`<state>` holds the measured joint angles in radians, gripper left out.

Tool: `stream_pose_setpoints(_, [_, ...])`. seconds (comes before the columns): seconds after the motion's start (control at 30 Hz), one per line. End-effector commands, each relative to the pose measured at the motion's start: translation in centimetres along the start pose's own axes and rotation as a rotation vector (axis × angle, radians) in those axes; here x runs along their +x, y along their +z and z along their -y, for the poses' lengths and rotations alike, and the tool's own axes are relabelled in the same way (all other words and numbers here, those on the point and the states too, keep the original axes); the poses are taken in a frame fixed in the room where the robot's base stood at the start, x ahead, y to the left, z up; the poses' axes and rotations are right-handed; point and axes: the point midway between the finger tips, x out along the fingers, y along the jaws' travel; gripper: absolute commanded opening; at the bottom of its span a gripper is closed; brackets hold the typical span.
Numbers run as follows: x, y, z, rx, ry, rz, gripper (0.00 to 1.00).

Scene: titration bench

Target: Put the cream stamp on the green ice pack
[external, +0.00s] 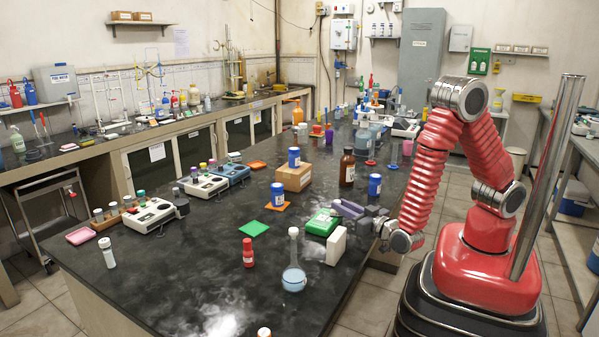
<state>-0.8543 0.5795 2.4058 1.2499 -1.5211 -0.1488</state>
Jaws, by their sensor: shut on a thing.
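A cream block (337,246), which I take as the cream stamp, is upright at the bench's right side, just left of and below my gripper (354,214). My gripper reaches in from the right, low over the bench. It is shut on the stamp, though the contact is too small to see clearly. A green-and-white box-like pack (322,222), seemingly the green ice pack, lies directly left of the gripper and behind the stamp. I cannot tell whether stamp and pack touch. A flat green square (254,228) lies farther left.
A flask with blue liquid (294,276) stands close in front of the stamp. A red bottle (248,252) is to the left. A blue-lidded jar (278,195), a cardboard box (293,177) and a brown bottle (347,168) stand behind. The bench's front left is mostly clear.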

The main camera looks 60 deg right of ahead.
Motion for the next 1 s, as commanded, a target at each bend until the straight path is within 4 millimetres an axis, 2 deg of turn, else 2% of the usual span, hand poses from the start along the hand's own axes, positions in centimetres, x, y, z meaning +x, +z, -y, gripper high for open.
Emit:
stream_pose_setpoints(0.3, [0.0,0.0,0.0,0.000,0.000,0.000,0.39])
stream_pose_setpoints(0.67, [-0.1,-0.2,0.0,0.000,-0.001,0.000,0.39])
stream_pose_setpoints(1.0, [-3.4,-0.2,0.1,-0.001,-0.003,0.000,0.39])
